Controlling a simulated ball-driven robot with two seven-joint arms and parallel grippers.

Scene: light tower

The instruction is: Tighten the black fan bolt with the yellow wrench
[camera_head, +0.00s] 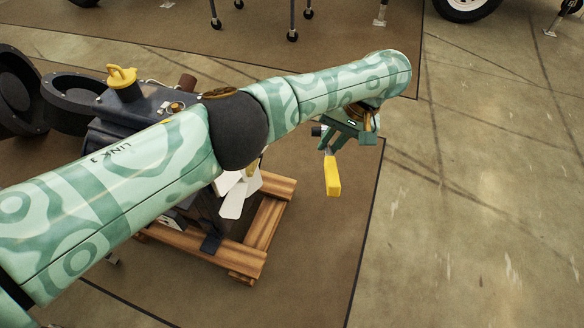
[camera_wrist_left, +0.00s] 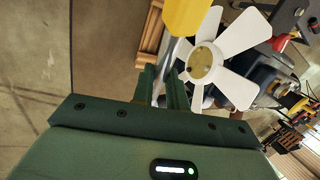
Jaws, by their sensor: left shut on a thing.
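My left gripper (camera_head: 332,146) is shut on the yellow wrench (camera_head: 333,175), whose yellow end hangs down in the head view. In the left wrist view the fingers of my left gripper (camera_wrist_left: 163,88) close on the metal part of the wrench, and its yellow part (camera_wrist_left: 187,15) reaches the top edge. The white-bladed fan (camera_wrist_left: 241,29) has a brass hub with small dark spots; I cannot tell which is the black bolt. In the head view the fan (camera_head: 237,198) is partly hidden behind my left arm, and the wrench is apart from it. My right gripper is not in view.
The dark engine (camera_head: 125,105) with a yellow cap (camera_head: 121,76) stands on a wooden pallet frame (camera_head: 265,222), partly behind my arm. Black wheel-like parts (camera_head: 15,90) are at the far left. Open concrete floor (camera_head: 470,200) lies to the right.

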